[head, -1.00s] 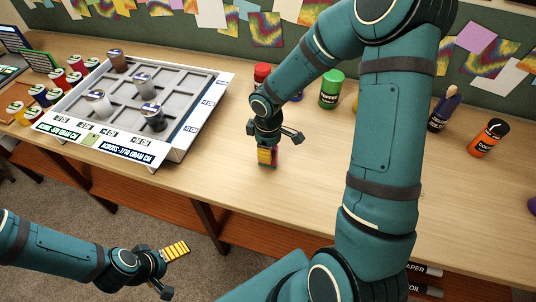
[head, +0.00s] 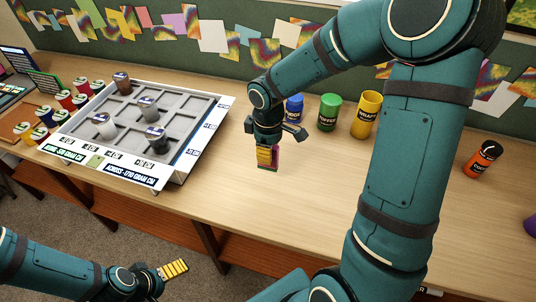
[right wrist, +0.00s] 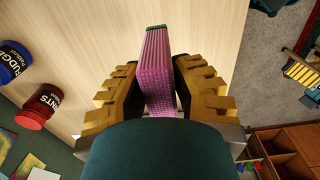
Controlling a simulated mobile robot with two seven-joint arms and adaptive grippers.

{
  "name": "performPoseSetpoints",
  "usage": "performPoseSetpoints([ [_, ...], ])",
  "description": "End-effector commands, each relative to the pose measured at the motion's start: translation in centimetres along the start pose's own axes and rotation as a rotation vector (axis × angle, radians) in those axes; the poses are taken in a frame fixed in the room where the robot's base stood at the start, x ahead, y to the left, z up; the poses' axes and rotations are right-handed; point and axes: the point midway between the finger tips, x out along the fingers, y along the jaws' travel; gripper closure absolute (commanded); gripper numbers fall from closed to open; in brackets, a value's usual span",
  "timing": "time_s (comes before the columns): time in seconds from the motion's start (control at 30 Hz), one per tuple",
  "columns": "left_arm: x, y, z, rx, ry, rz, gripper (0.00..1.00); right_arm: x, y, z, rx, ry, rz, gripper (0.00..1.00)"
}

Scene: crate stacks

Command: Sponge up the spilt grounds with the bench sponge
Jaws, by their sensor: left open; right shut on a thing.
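My right gripper (head: 268,154) is shut on the sponge (head: 272,166). It holds the sponge, upright, over the bench right of the tray; whether the sponge touches the bench top I cannot tell. In the right wrist view the sponge (right wrist: 160,75) is a pink, dotted block with a dark green edge, between the two yellow fingers (right wrist: 158,100). My left gripper (head: 166,280) is open and empty at lower left, in front of the bench and over the carpet. I see no spilt grounds; my right arm hides part of the bench.
A grey compartment tray (head: 190,150) with several cups stands to the left. Blue (head: 295,108), green (head: 329,112) and yellow (head: 367,115) jars stand behind, an orange jar (head: 482,158) farther right. A red jar (right wrist: 40,106) shows in the right wrist view. Bench top (head: 225,180) around the sponge is clear.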

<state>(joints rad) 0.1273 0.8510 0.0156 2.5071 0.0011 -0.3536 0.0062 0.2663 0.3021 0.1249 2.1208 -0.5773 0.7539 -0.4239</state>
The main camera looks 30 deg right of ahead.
Motion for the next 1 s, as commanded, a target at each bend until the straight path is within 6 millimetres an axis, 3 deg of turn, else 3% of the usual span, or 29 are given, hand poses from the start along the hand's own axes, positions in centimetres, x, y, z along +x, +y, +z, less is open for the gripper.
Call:
performPoseSetpoints([
  [0.13, 0.0, 0.0, 0.0, 0.000, 0.000, 0.000, 0.01, 0.0, 0.0, 0.0, 0.000, 0.000, 0.000, 0.93],
  [0.17, 0.0, 0.0, 0.0, 0.000, 0.000, 0.000, 0.01, 0.0, 0.0, 0.0, 0.000, 0.000, 0.000, 0.80],
  [0.2, 0.0, 0.0, 0.0, 0.000, 0.000, 0.000, 0.01, 0.0, 0.0, 0.0, 0.000, 0.000, 0.000, 0.94],
  [0.23, 0.0, 0.0, 0.0, 0.000, 0.000, 0.000, 0.01, 0.1, 0.0, 0.0, 0.000, 0.000, 0.000, 1.00],
  [0.63, 0.0, 0.0, 0.0, 0.000, 0.000, 0.000, 0.01, 0.7, -0.5, -0.5, 0.043, -0.001, -0.002, 1.00],
  [1.0, 0.0, 0.0, 0.0, 0.000, 0.000, 0.000, 0.01, 4.6, -4.2, -3.9, 0.403, -0.002, 0.000, 1.00],
])
